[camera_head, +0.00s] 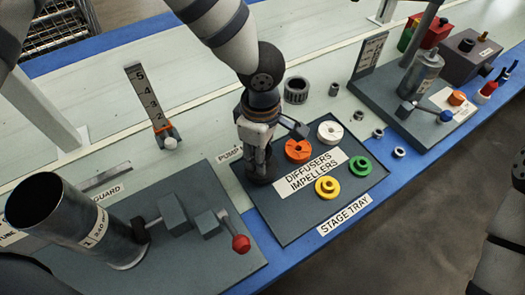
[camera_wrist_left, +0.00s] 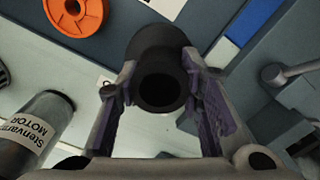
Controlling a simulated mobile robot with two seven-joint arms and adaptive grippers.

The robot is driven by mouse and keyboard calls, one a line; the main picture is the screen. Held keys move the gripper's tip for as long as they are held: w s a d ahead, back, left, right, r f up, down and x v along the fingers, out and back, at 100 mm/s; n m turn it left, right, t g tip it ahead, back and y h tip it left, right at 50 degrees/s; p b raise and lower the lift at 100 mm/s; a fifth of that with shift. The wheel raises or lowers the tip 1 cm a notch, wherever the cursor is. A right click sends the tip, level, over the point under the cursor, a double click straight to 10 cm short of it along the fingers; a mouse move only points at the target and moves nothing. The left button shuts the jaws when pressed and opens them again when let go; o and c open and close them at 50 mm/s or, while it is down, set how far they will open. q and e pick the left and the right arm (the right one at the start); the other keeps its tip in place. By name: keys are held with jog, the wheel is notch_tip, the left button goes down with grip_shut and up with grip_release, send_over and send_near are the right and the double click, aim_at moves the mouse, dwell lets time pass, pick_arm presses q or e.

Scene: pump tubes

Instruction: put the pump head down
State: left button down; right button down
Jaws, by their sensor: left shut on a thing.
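My left gripper (camera_head: 257,140) points down over the left end of the dark stage tray (camera_head: 290,228). It is shut on the pump head (camera_head: 262,168), a dark, hollow cylinder. In the left wrist view the pump head (camera_wrist_left: 160,55) sits between the two fingers (camera_wrist_left: 160,88), its round open end facing the camera. Its lower end appears at the tray's left part in the head view; I cannot tell if it touches.
The tray holds orange (camera_head: 298,150), white (camera_head: 330,132), green (camera_head: 359,166) and yellow (camera_head: 328,187) rings. A large open tube (camera_head: 75,220) and a red-knobbed lever (camera_head: 240,244) stand left. A motor stand (camera_head: 415,85) is at the right. A numbered post (camera_head: 150,100) stands behind.

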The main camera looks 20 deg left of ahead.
pick_arm(q)
jog(key=shift+f, duration=0.2)
jog(key=c, duration=1.1)
grip_release()
notch_tip(320, 180, up, 12)
jog(key=p, duration=0.1)
jog(key=shift+r+p, duration=0.2)
jog(key=shift+p, duration=0.15)
pick_arm(e)
jog(key=shift+w+r+t, duration=0.4)
jog(key=shift+w+r, duration=0.55)
jog(key=shift+r, duration=0.05)
